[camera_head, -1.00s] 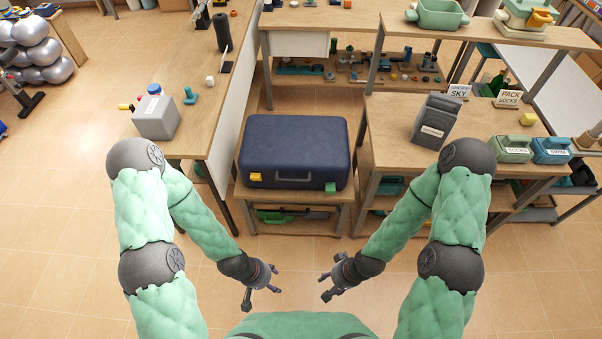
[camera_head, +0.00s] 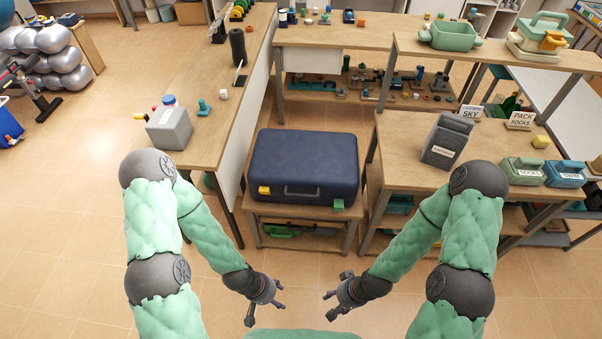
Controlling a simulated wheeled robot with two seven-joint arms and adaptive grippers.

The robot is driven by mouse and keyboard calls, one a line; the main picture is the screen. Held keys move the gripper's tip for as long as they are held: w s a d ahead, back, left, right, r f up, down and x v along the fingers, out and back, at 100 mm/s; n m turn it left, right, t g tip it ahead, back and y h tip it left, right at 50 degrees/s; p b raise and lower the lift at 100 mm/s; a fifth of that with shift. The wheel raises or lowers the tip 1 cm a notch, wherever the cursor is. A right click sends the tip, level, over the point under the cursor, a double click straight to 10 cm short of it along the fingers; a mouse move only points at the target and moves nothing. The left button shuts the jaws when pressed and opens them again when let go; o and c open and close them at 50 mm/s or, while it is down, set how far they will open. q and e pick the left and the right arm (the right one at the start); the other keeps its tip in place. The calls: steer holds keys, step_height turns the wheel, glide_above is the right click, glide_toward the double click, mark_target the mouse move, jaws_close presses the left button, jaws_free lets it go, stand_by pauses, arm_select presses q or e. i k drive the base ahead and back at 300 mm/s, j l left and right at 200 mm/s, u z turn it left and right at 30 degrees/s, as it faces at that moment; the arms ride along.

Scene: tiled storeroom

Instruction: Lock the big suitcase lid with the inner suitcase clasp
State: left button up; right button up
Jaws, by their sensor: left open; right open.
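The big dark blue suitcase (camera_head: 305,160) lies flat on a low wooden stand in the middle, its lid down. On its front face are a yellow clasp (camera_head: 264,190) at the left, a handle (camera_head: 301,192) in the middle and a green clasp (camera_head: 338,204) at the right. The state of the clasps is too small to tell. My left gripper (camera_head: 264,309) is open and empty, in front of and below the suitcase. My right gripper (camera_head: 336,305) is open and empty, to its right. Both are apart from the suitcase.
The low stand (camera_head: 300,215) has a lower shelf with green items. A wooden table (camera_head: 185,140) with a grey box (camera_head: 169,127) stands left. A table (camera_head: 400,150) with a dark grey case (camera_head: 447,142) stands right. The tiled floor in front is clear.

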mark_target(339, 203)
steer(key=i+l+u, duration=0.15)
steer(key=l, duration=0.15)
steer(key=i+l+u, duration=0.1)
steer(key=l, duration=0.2)
steer(key=i+l+u, duration=0.3)
steer(key=l, duration=0.3)
